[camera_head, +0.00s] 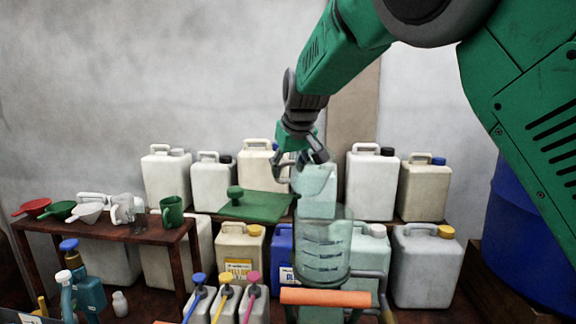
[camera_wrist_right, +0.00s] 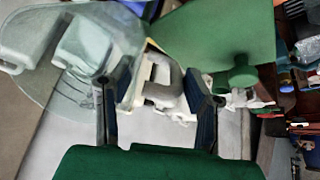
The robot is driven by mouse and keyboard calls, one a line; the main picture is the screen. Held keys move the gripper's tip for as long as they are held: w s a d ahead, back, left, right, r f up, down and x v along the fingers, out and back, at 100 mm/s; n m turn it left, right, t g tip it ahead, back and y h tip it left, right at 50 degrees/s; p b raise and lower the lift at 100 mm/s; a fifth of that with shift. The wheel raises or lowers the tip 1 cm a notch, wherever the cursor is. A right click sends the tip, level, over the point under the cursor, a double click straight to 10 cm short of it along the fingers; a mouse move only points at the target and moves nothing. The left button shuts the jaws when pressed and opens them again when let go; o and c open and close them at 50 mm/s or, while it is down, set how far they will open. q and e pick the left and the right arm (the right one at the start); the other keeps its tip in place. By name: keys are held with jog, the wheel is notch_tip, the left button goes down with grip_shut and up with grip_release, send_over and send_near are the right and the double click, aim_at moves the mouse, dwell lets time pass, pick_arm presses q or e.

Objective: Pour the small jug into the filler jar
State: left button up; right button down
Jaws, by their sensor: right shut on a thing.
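The small jug (camera_head: 316,188) is pale and translucent. My right gripper (camera_head: 304,158) is shut on it and holds it directly over the filler jar (camera_head: 322,250), a clear cylinder with level marks, in the head view. The jug looks slightly tilted, and its lower part overlaps the jar's mouth. I cannot tell whether liquid is flowing. My left gripper is out of view.
A green lid with a knob (camera_head: 262,207) lies behind the jar. Pale canisters (camera_head: 372,185) line the back shelf. A brown side table (camera_head: 85,236) holds scoops and a green mug (camera_head: 172,211). Pump bottles (camera_head: 227,300) and an orange bar (camera_head: 325,297) are in front. A blue drum (camera_head: 520,235) stands right.

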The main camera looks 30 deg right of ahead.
jog(key=g, duration=0.3)
jog(key=shift+w+f+g, duration=0.2)
jog(key=shift+f+g, duration=0.05)
jog(key=shift+g, duration=0.05)
jog(key=g, duration=0.2)
jog(key=shift+s+r+g, duration=0.2)
jog(key=shift+g, duration=0.2)
jog(key=shift+s+r, duration=0.2)
jog(key=shift+r, duration=0.3)
jog(key=shift+w, duration=0.1)
